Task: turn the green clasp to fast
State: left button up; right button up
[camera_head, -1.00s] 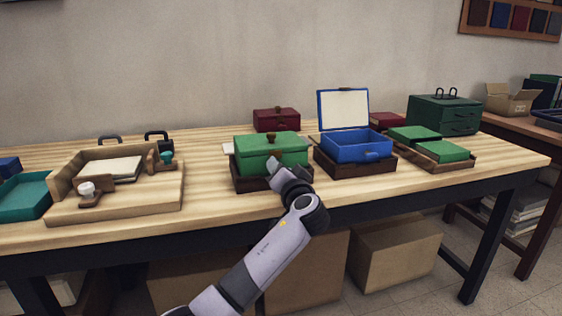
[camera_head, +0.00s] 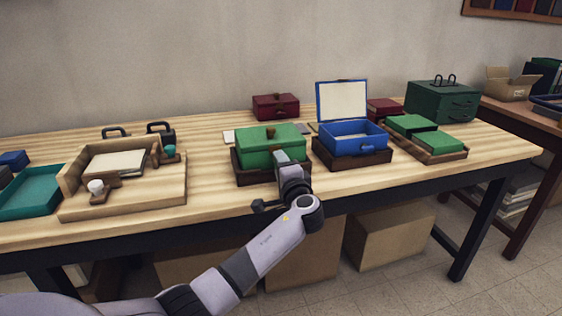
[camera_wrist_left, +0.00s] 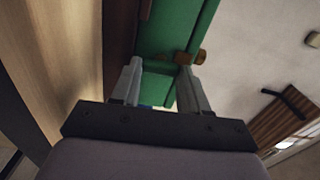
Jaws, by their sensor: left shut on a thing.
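The green box (camera_head: 255,141) has its lid down, with a brown knob (camera_head: 270,132) on top. It sits in a dark brown tray (camera_head: 246,172). My left gripper (camera_head: 283,157) is at the front of this box, in front of its right half. In the left wrist view the two fingers (camera_wrist_left: 158,84) stand either side of a green piece, which I take as the green clasp (camera_wrist_left: 157,68), against the box front. The brown knob also shows there (camera_wrist_left: 201,57). The gripper hides the clasp in the head view; how far it is turned I cannot tell. My right gripper is out of view.
An open blue box (camera_head: 350,142) stands close on the right. Green boxes (camera_head: 437,141) in a tray lie beyond it. A dark red box (camera_head: 276,106) is behind. A wooden stand (camera_head: 150,190) is on the left, with bare table between.

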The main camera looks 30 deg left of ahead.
pick_arm(q)
jog(key=shift+f+m, duration=0.1)
jog(key=shift+m, duration=0.2)
jog(key=o, duration=1.1)
jog(key=shift+c, duration=0.2)
jog(key=v, duration=0.7)
jog(key=shift+s, duration=0.1)
